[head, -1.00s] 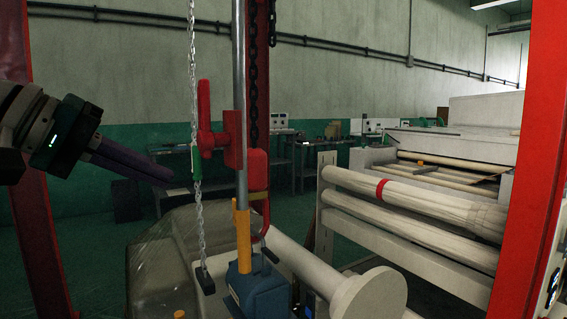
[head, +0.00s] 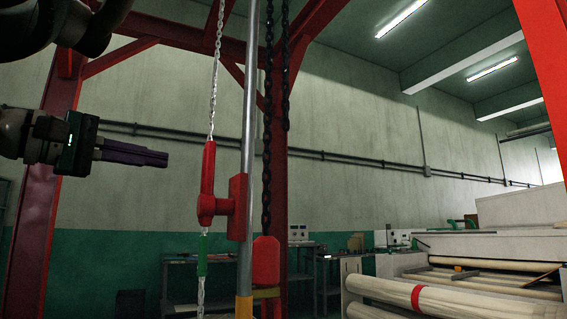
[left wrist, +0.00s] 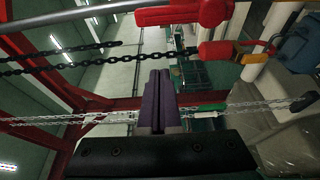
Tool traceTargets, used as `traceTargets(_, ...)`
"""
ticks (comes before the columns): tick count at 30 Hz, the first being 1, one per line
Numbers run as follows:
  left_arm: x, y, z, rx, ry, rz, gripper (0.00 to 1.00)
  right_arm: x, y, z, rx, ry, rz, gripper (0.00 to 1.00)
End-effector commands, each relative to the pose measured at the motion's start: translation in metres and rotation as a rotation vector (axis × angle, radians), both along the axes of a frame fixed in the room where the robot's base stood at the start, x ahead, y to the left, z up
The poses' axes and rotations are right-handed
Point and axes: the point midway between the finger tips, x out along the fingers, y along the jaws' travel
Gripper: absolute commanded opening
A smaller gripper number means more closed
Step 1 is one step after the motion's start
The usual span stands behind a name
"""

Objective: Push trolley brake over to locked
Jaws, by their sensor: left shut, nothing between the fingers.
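A red lever (head: 208,182) points upright beside a red block (head: 238,207) on a grey vertical pole (head: 249,90). I take these for the trolley brake; no locked mark is legible. The red fitting also shows at the top of the left wrist view (left wrist: 182,14). My left gripper (head: 167,158), with dark purple fingers, is shut and empty. It points right, left of the lever and apart from it, near the height of the lever's upper end. Its fingers also show in the left wrist view (left wrist: 158,75). My right gripper is not in view.
A silver chain (head: 214,80) with a green piece (head: 202,262) hangs by the lever. A dark chain (head: 267,120) and red hoist block (head: 266,262) hang right of the pole. A red frame post (head: 45,200) stands at left. Rollers (head: 450,300) are at lower right.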

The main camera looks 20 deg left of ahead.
Motion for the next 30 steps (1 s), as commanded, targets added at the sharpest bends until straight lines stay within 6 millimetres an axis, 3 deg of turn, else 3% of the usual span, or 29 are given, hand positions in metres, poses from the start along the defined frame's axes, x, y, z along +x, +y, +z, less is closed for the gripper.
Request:
traceTargets(1,0.006,-0.003,0.010,-0.004,-0.003,-0.003,0.00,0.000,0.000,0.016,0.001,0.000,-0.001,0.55)
traceTargets(3,0.014,-0.008,0.010,0.000,-0.003,-0.006,0.00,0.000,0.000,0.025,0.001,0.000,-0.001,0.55)
traceTargets(14,0.060,-0.026,0.005,0.001,-0.003,-0.005,0.00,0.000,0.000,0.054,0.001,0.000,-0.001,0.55)
traceTargets(30,0.033,-0.055,-0.001,0.005,0.001,-0.003,0.00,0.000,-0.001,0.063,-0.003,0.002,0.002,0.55)
